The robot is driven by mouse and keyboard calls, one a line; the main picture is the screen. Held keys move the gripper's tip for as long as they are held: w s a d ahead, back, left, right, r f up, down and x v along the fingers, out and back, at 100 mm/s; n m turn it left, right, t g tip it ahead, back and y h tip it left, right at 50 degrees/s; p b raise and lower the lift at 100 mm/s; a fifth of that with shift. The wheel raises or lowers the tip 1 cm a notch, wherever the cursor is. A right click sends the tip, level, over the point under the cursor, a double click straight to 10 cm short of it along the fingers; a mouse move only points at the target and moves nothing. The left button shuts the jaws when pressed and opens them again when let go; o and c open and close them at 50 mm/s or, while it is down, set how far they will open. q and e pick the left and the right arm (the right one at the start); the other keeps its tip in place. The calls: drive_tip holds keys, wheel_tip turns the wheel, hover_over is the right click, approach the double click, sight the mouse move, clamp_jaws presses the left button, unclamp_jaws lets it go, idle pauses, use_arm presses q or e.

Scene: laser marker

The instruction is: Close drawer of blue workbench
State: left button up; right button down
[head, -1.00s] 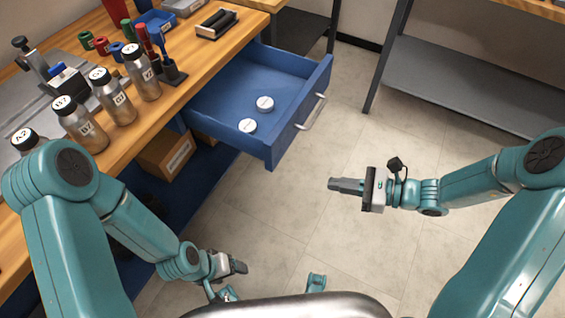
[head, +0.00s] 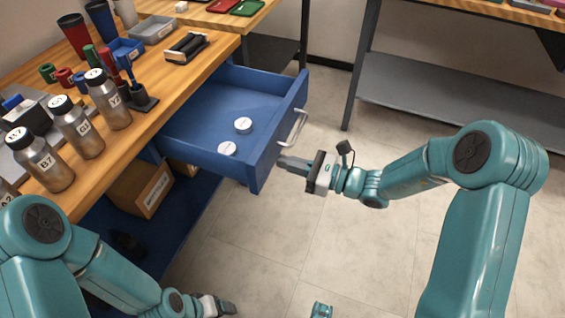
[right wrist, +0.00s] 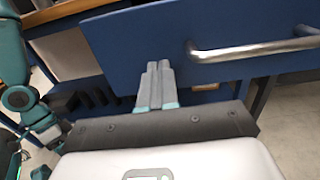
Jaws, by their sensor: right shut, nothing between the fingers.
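The blue drawer (head: 205,152) of the workbench (head: 112,165) is pulled out, with two round white-topped items (head: 243,125) inside. Its silver bar handle (head: 293,128) is on the front panel. My right gripper (head: 282,162) is shut and empty, its tips close to the drawer front, below the handle. In the right wrist view the shut fingers (right wrist: 157,75) point at the blue front panel (right wrist: 130,40), left of the handle (right wrist: 250,50); I cannot tell whether they touch it. My left gripper (head: 228,306) is low at the bottom edge, and its jaws are too small to judge.
Labelled metal bottles (head: 109,100), a blue bin (head: 125,50) and a black stand (head: 187,47) are on the wooden benchtop. A cardboard box (head: 145,190) sits below the drawer. A grey shelf (head: 440,98) stands at the back right. The floor right of the drawer is clear.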

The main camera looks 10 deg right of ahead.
use_arm(q)
drive_tip(key=shift+f, duration=0.15)
use_arm(e)
drive_tip(key=shift+x, duration=0.75)
